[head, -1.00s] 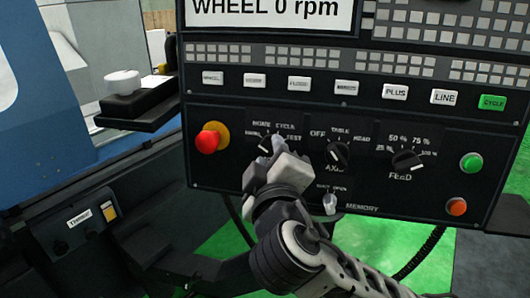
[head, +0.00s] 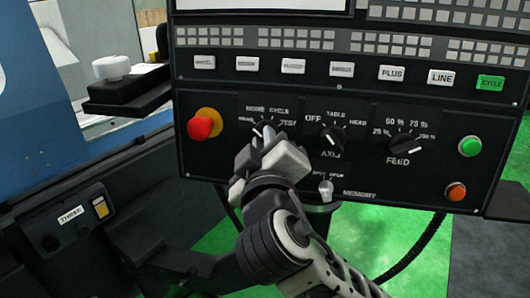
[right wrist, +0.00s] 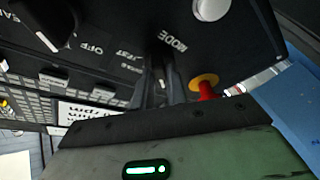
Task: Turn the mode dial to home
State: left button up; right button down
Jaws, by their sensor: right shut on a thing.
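The mode dial (head: 259,131) is a small dark knob with a white mark. It sits at the left of the black control panel, below the labels HOME, CYCLE and TEST. My right gripper (head: 268,138) is shut on it from the front and hides most of it. The exact pointing of the dial is hard to read; the visible white mark lies toward the upper left. In the right wrist view the dark fingers (right wrist: 166,82) reach the panel beside the MODE and TEST labels, and the dial between them is hidden. My left gripper is not in view.
A red emergency button (head: 202,125) on a yellow ring is close left of the gripper. The axis dial (head: 332,140) and feed dial (head: 404,145) are to the right. A small switch (head: 326,188) sits below. Green and orange buttons are at the far right.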

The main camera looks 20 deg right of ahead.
pick_arm(q)
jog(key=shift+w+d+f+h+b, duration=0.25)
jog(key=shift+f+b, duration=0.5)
jog(key=shift+b, duration=0.9)
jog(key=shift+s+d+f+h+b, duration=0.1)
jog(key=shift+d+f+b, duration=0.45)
jog(key=shift+b, duration=1.05)
pick_arm(e)
jog(key=shift+w+a+f+m+h, duration=0.1)
jog(key=shift+m+h, duration=0.6)
jog(key=shift+m, duration=1)
jog(key=shift+a+f+m+h, duration=0.1)
jog(key=shift+m+h, duration=0.6)
jog(key=shift+m, duration=1)
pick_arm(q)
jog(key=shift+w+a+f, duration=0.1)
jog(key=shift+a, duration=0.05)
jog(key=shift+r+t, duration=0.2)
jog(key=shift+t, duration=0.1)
pick_arm(e)
jog(key=shift+r, duration=0.15)
jog(key=c, duration=1.4)
grip_release()
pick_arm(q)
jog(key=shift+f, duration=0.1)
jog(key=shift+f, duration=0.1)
